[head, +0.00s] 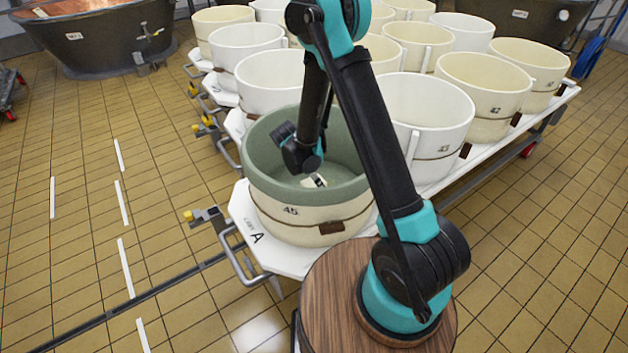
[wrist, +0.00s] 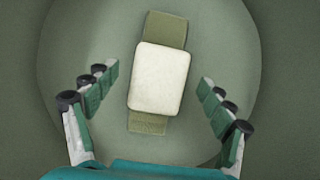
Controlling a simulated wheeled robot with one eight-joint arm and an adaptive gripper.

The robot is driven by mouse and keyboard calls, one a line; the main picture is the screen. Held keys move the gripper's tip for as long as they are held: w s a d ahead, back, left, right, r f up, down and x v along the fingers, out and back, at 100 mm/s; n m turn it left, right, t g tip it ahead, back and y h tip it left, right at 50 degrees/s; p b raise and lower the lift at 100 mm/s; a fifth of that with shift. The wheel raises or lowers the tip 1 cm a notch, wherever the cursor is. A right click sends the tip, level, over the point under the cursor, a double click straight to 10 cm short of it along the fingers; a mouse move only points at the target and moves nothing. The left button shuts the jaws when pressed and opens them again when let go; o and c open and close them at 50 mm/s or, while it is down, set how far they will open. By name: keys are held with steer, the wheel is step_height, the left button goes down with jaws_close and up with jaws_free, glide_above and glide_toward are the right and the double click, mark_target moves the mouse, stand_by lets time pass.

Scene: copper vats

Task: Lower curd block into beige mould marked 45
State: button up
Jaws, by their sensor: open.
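The mould marked 45 (head: 335,215) is a beige round tub with a green lining (head: 262,150) folded over its rim. It stands at the front of the white cart. My gripper reaches down inside it, and the lining and my arm partly hide its end in the head view. In the wrist view my gripper (wrist: 159,80) is open, with one finger on each side of the pale curd block (wrist: 158,78) and a gap on both sides. The block has rounded corners and sits slightly tilted in the picture, over a green band (wrist: 166,28). The green lining surrounds it; its exact height above the mould floor is unclear.
Several other beige tubs stand close behind and to the right, including the tub marked 43 (head: 428,118) and the tub marked 42 (head: 487,95). The white cart (head: 262,251) has a metal handle at front left. A copper vat (head: 95,42) stands back left.

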steer(key=v, duration=1.1)
steer(key=shift+s, duration=0.1)
